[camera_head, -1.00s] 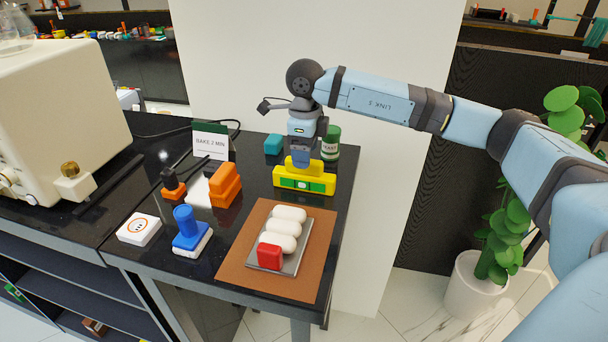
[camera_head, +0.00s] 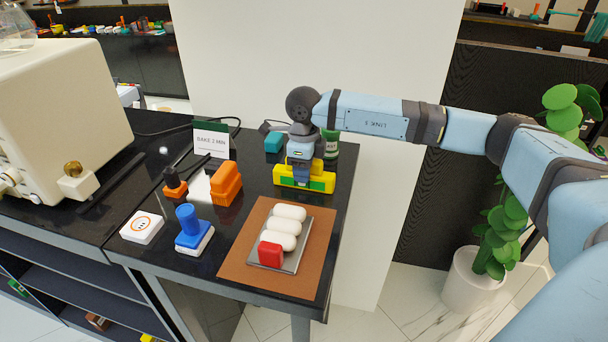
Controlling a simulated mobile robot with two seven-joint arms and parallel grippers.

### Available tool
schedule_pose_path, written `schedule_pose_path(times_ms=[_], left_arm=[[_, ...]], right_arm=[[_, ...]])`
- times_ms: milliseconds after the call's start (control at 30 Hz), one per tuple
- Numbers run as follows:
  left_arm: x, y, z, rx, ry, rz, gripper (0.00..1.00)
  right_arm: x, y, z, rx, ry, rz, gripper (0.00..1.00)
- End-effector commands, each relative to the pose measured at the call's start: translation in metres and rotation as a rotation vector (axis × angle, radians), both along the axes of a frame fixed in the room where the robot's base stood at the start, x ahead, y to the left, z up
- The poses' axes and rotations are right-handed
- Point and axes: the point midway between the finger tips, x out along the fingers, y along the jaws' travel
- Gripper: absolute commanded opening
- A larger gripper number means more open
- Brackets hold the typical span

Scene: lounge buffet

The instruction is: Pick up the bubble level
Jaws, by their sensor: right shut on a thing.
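The bubble level (camera_head: 318,181) is a yellow block with a green strip along its front. It stands on the black counter (camera_head: 334,231) at its back right, behind the brown mat. My right gripper (camera_head: 301,178) points down over its middle. Its fingers are shut on the level and hide part of its front and top. I cannot see a gap between the level and the counter. My left gripper is not in view.
A brown mat (camera_head: 236,265) with a tray of white rolls and a red block lies in front. Orange (camera_head: 227,184) and blue (camera_head: 190,231) tools stand to the left. A green jar (camera_head: 331,146) and teal block (camera_head: 274,142) stand behind. A cream oven (camera_head: 55,120) is far left.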

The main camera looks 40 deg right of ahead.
Motion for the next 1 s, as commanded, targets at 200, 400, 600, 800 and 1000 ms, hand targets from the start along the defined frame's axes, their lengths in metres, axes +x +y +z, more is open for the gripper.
schedule_pose_path(times_ms=[200, 400, 600, 800, 1000], left_arm=[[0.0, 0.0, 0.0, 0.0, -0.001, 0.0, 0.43], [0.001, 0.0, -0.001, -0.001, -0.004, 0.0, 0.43], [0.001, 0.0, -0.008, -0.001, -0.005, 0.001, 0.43], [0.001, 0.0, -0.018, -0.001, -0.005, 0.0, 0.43], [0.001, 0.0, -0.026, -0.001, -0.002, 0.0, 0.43]], right_arm=[[0.0, 0.0, 0.001, 0.0, -0.001, 0.0, 0.09], [0.001, 0.0, 0.014, 0.001, -0.004, 0.0, 0.09], [0.001, 0.0, 0.052, 0.0, -0.006, 0.0, 0.09], [0.001, 0.0, 0.111, 0.001, -0.009, 0.0, 0.09], [0.001, 0.001, 0.162, 0.0, -0.005, 0.001, 0.09]])
